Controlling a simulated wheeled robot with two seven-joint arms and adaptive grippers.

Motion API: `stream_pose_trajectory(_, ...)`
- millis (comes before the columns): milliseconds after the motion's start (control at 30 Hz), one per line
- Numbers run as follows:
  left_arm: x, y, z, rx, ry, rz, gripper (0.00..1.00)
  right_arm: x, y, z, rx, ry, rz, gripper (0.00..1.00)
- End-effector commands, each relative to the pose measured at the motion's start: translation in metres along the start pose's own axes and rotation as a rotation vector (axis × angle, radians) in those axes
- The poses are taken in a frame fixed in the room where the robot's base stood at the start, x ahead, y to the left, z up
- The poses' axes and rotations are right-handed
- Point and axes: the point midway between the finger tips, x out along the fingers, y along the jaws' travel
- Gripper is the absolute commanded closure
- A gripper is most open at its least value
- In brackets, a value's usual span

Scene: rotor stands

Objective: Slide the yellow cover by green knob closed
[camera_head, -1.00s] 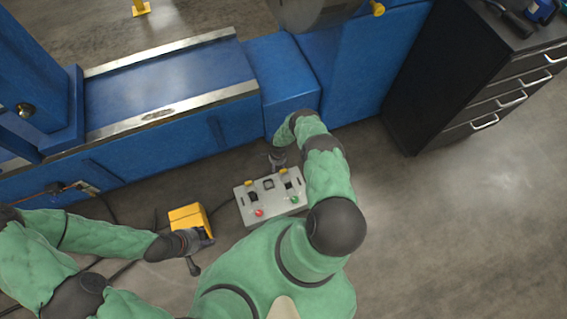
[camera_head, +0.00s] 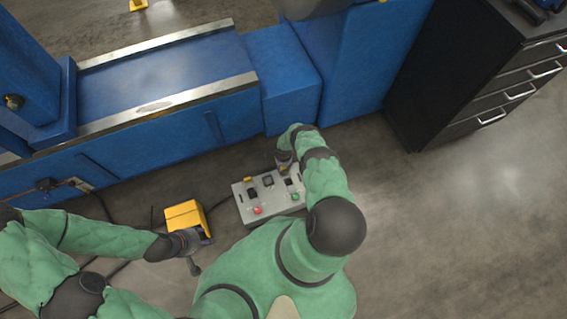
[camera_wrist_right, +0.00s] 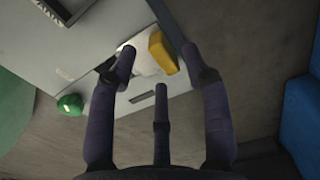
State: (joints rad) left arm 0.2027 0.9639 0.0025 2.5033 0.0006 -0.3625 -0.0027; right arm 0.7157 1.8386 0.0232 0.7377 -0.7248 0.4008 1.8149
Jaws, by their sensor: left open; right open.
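The grey control box (camera_head: 243,207) lies on the floor, with a red knob (camera_head: 257,211) on its left and a green knob (camera_head: 296,197) on its right. The yellow cover by the green knob shows in the right wrist view (camera_wrist_right: 162,54), and the green knob is at left there (camera_wrist_right: 70,104). My right gripper (camera_wrist_right: 157,62) is open, its fingers either side of the cover; I cannot tell whether they touch it. It mostly hides this cover in the head view (camera_head: 284,165). My left gripper (camera_head: 192,248) is open beside a yellow box (camera_head: 184,217).
Another yellow cover (camera_head: 248,180) is on the control box's left side. A blue machine (camera_head: 235,115) stands behind the box, and a black drawer cabinet (camera_head: 440,90) is at right. Cables run along the floor at left. The floor at right is clear.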

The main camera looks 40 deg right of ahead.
Motion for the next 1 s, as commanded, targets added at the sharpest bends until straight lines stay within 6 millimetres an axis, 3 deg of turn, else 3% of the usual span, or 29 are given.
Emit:
stream_pose_trajectory(200, 0.016, -0.006, -0.001, 0.000, 0.000, 0.000, 0.51, 0.021, 0.000, 0.000, 0.002, 0.000, 0.000, 0.51)
stream_pose_trajectory(633, 0.018, -0.006, -0.001, 0.000, 0.000, 0.000, 0.51, 0.024, 0.000, 0.000, 0.001, 0.000, 0.000, 0.51)
stream_pose_trajectory(667, 0.018, -0.006, -0.001, 0.000, 0.000, 0.000, 0.51, 0.024, 0.000, 0.000, 0.001, 0.000, 0.000, 0.57)
stream_pose_trajectory(800, 0.018, -0.006, -0.001, 0.000, 0.000, 0.000, 0.51, 0.024, 0.000, 0.000, 0.001, 0.000, 0.000, 0.96)
stream_pose_trajectory(833, 0.018, -0.006, -0.001, 0.000, 0.000, 0.000, 0.51, 0.024, 0.000, 0.000, 0.001, 0.000, 0.000, 1.00)
stream_pose_trajectory(1000, 0.018, -0.006, -0.001, 0.000, 0.000, 0.000, 0.51, 0.024, 0.000, 0.000, 0.001, 0.000, 0.000, 1.00)
